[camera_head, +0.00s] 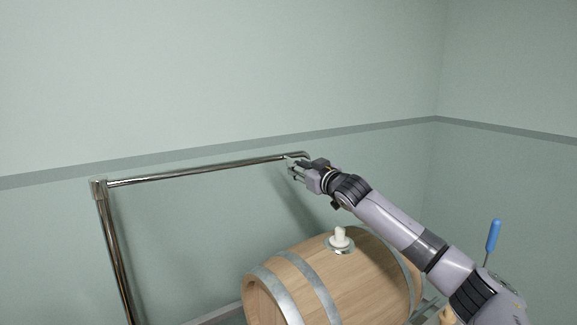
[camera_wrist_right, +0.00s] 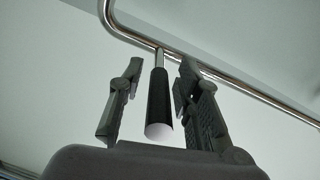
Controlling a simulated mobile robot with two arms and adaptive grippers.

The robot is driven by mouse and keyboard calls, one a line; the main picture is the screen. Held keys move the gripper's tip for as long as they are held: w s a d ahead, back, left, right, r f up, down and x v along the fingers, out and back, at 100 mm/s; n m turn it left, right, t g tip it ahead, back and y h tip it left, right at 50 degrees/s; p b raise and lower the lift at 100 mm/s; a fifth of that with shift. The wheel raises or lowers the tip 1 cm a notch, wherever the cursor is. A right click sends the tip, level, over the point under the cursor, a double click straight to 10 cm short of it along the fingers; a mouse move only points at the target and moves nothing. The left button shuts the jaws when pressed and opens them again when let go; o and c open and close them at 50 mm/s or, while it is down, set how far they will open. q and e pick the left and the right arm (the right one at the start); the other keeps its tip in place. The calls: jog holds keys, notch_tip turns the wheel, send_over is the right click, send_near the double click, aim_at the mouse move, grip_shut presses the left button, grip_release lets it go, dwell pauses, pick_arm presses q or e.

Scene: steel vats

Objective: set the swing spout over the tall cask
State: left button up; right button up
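The swing spout (camera_head: 200,172) is a shiny steel pipe running level from the top of a steel post at the left to a bent end at the right. A black handle (camera_wrist_right: 159,100) with a pale end cap hangs from the pipe, seen in the right wrist view. My right gripper (camera_head: 291,167) is at the spout's right end. Its fingers (camera_wrist_right: 160,82) are open, one on each side of the handle, with gaps visible. No upright tall cask can be made out. My left gripper is out of view.
A wooden barrel (camera_head: 290,265) with metal hoops lies on its side below the spout, with a white bung (camera_head: 340,237) on top. A blue handle (camera_head: 493,235) stands at the right, beside my right arm. The wall behind is bare.

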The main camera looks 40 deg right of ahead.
jog(key=shift+w+d, duration=0.1)
jog(key=shift+w, duration=0.25)
jog(key=shift+s+r, duration=0.2)
jog(key=shift+s, duration=0.1)
jog(key=shift+w+f, duration=0.15)
jog(key=c, duration=0.6)
grip_shut()
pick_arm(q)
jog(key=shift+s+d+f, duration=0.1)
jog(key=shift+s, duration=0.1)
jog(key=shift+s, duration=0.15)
